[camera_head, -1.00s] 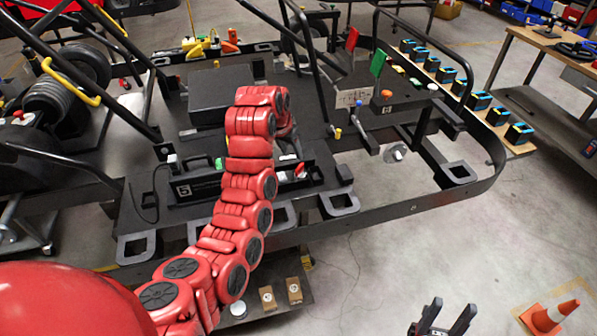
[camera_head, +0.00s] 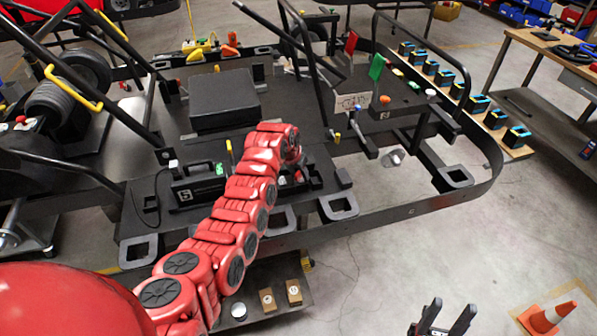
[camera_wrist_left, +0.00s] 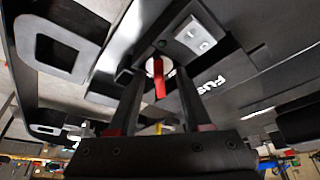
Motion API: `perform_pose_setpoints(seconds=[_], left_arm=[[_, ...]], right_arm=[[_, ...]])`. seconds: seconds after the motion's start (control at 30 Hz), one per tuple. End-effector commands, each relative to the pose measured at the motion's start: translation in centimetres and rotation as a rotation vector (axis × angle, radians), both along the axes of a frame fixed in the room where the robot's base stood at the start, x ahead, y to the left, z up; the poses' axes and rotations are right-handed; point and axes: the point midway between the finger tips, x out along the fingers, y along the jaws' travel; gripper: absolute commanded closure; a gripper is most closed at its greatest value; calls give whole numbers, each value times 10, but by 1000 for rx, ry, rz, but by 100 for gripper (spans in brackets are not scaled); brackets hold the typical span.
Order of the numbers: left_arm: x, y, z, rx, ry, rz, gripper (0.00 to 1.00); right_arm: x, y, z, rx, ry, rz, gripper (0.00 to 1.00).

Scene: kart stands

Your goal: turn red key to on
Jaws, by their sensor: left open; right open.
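The red key (camera_wrist_left: 159,80) hangs in the middle of the left wrist view, below a round mount on a dark panel. My left gripper (camera_wrist_left: 157,74) is open, with one finger on each side of the key and a visible gap to each. In the head view my red left arm reaches over the kart's front panel and hides its own gripper. A small red spot (camera_head: 298,176) shows beside the arm's end; I cannot tell if it is the key. My right gripper (camera_head: 449,312) is open and empty at the bottom edge, over the floor.
A metal plate (camera_wrist_left: 195,35) sits beside the key. The black kart frame (camera_head: 400,212) surrounds the panel, with a black box (camera_head: 225,100) behind it. Green (camera_head: 376,67) and red (camera_head: 351,42) flags stand right.

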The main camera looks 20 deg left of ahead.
Motion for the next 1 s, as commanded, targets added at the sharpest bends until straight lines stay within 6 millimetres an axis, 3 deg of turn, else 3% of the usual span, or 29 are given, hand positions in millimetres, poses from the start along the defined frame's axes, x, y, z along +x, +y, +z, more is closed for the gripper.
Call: perform_pose_setpoints(seconds=[0.23,0.5,0.53,1.0], left_arm=[[0,0,-1,0,0,0,51],[0,0,-1,0,0,0,98],[0,0,-1,0,0,0,100],[1,1,-3,0,-1,-52,100]], right_arm=[[0,0,0,0,0,0,51],[0,0,0,0,0,0,51],[0,0,0,0,0,0,51],[0,0,-10,0,0,0,51]])
